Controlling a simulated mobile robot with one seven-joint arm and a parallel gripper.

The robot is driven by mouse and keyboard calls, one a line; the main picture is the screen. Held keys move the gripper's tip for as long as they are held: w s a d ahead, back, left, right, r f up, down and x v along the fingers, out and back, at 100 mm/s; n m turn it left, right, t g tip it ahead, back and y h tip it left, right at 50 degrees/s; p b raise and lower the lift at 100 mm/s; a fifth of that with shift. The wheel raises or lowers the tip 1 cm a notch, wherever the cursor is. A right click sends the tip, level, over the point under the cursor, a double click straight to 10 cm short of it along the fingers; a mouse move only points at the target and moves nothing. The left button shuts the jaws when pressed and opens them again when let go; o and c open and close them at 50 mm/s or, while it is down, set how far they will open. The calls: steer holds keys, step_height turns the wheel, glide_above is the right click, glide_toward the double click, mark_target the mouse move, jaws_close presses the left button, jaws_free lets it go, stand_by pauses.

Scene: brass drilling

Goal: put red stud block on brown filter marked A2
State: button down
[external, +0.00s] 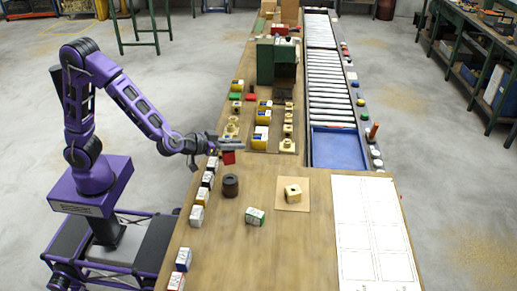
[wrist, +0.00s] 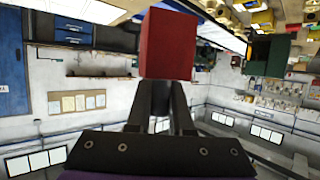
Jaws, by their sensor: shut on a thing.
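The red stud block (external: 229,158) is held in my gripper (external: 233,147), above the left part of the wooden table. In the wrist view the red block (wrist: 168,45) fills the space at the fingertips, and my gripper (wrist: 166,84) is shut on it. A dark brown, barrel-shaped piece (external: 231,187) stands upright on the table, just below the held block in the picture. It looks like the brown filter, but I cannot read any A2 mark on it. The block is apart from it.
Several small labelled blocks (external: 197,216) line the table's left edge. A green-and-white block (external: 255,216) and a tan piece on a square board (external: 306,196) stand to the right. A white sheet (external: 372,235) lies far right. A blue tray (external: 340,148) ends the roller conveyor.

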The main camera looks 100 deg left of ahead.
steer(key=shift+f+b, duration=0.9)
steer(key=shift+f, duration=2.85)
steer(key=shift+f, duration=0.25)
steer(key=c, duration=0.8)
jaws_free()
steer(key=shift+s+d+r, duration=0.1)
steer(key=shift+d+r, duration=0.1)
steer(key=shift+r, duration=0.15)
steer(key=p+v, duration=0.2)
steer(key=v, duration=0.9)
steer(key=shift+s+d, duration=0.15)
steer(key=shift+s, duration=0.15)
steer(key=shift+w, duration=0.1)
